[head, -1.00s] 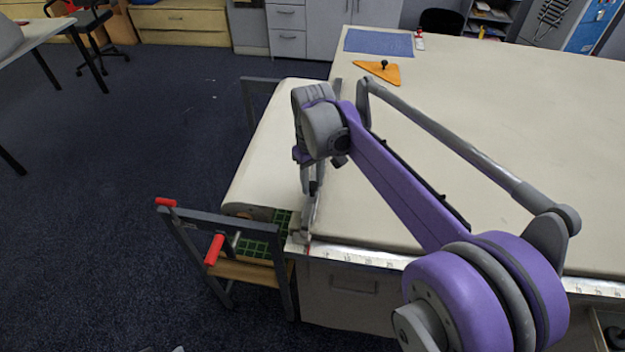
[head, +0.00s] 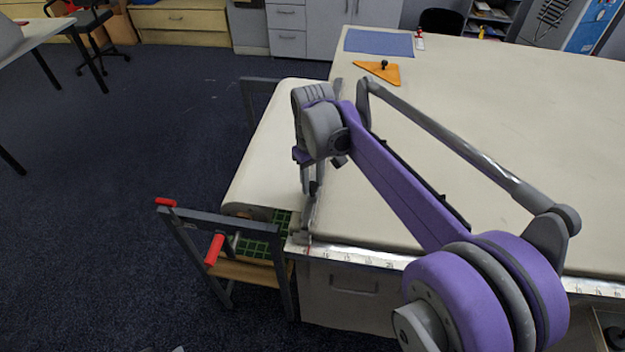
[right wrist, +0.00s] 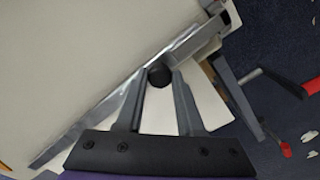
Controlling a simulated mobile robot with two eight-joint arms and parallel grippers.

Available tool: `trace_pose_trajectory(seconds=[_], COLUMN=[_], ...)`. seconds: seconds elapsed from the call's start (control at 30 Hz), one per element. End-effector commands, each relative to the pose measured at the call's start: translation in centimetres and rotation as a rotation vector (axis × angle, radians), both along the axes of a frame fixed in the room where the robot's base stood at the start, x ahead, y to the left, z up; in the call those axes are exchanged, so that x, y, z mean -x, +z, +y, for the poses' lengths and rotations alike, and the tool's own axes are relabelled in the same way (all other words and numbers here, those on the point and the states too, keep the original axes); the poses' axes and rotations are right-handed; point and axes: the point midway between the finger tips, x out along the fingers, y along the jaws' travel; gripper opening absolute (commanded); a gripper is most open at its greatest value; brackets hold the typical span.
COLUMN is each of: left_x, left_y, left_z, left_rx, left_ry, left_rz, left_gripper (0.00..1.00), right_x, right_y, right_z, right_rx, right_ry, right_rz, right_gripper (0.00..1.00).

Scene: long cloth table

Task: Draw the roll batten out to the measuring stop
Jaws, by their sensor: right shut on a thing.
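The grey roll batten (right wrist: 100,117) crosses the end of the cream cloth as a long metal strip in the right wrist view. In the head view a short length of it (head: 309,213) shows below my right gripper; my wrist covers part of it. My right gripper (right wrist: 160,73) is shut on the batten's dark round knob (right wrist: 159,76), one finger on each side. In the head view the right gripper (head: 312,188) points down at the table's left end. I cannot make out the measuring stop for certain. My left gripper is not in view.
A marked ruler strip (head: 350,256) runs along the table's front edge. The cloth roll (head: 262,165) sits at the left end, by a dark frame with red handles (head: 214,249). An orange triangle with a knob (head: 385,74) and a blue mat (head: 378,42) lie at the far end.

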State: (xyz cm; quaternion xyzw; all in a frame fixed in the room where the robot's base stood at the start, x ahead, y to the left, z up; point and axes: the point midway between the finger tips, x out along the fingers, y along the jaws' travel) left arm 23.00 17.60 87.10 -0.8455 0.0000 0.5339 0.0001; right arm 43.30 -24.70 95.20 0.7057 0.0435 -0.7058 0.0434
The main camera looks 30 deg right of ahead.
Motion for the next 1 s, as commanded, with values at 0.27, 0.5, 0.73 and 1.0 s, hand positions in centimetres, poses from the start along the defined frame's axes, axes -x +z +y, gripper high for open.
trace_pose_trajectory(seconds=[0.27,0.5,0.73,1.0], left_x=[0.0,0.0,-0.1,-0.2], left_y=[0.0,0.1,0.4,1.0], left_z=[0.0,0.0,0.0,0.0], left_rx=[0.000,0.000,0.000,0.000], left_ry=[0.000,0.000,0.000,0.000], left_rz=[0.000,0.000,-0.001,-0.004], left_gripper=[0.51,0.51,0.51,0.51], right_x=[0.0,1.0,4.4,10.4], right_y=[0.0,0.1,0.1,0.1], right_z=[0.0,-1.3,-5.8,-13.3], right_rx=[0.000,0.001,0.002,0.003], right_ry=[0.000,-0.003,-0.009,-0.012], right_rz=[0.000,0.000,0.000,0.001], right_gripper=[0.00,0.00,0.00,0.00])
